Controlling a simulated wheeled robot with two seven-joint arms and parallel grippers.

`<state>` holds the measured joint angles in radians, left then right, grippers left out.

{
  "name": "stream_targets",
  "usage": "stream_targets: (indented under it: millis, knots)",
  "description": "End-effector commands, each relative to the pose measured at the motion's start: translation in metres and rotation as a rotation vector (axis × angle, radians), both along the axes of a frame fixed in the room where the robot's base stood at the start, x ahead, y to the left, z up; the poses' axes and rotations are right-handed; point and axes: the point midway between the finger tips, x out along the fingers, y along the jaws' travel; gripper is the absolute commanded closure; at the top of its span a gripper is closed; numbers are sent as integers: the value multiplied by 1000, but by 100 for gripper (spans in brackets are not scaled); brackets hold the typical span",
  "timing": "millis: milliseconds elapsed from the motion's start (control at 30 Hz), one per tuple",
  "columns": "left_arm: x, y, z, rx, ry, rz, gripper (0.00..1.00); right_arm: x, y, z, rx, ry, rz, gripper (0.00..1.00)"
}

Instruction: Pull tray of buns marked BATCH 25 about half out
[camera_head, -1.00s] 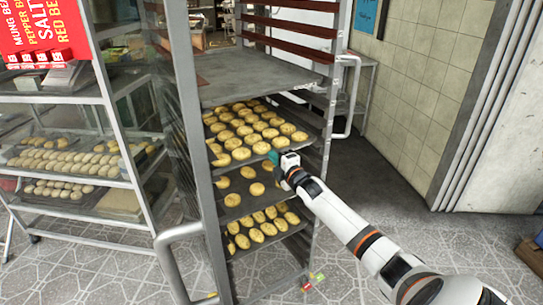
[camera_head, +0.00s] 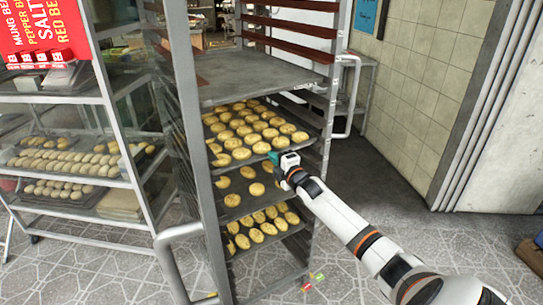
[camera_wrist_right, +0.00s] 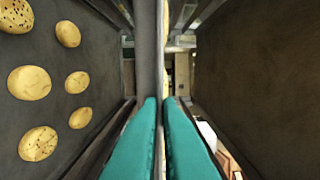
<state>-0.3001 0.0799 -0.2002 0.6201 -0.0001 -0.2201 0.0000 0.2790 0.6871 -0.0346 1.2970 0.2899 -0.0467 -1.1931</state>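The rack holds a full tray of round golden buns (camera_head: 226,165) at mid height. A tray with fewer, spaced buns (camera_head: 231,212) is below it, and another full bun tray (camera_head: 240,251) is lower still. My right gripper (camera_head: 273,158) reaches in from the right at the front rim of the upper bun tray. In the right wrist view its teal fingers (camera_wrist_right: 165,105) are close together on either side of a thin edge, which appears to be that rim. Spaced buns (camera_wrist_right: 30,83) show to the left there. No BATCH 25 mark is readable. My left gripper is out of view.
The metal rack (camera_head: 196,150) has uprights and side handles (camera_head: 347,95). A bare grey shelf (camera_head: 255,78) is above the buns. A second rack of pale buns (camera_head: 75,183) stands left. A tiled wall (camera_head: 420,80) is at right, with open floor before it.

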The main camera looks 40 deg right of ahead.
Motion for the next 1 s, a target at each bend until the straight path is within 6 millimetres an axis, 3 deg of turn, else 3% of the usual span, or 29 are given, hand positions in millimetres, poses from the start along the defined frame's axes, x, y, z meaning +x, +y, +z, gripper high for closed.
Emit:
stream_targets:
  millis: [433, 1000]
  knots:
    - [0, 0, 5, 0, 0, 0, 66, -3, 2, 1, 1, 1, 3, 100]
    - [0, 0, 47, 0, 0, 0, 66, -54, 10, 1, 3, 6, 0, 100]
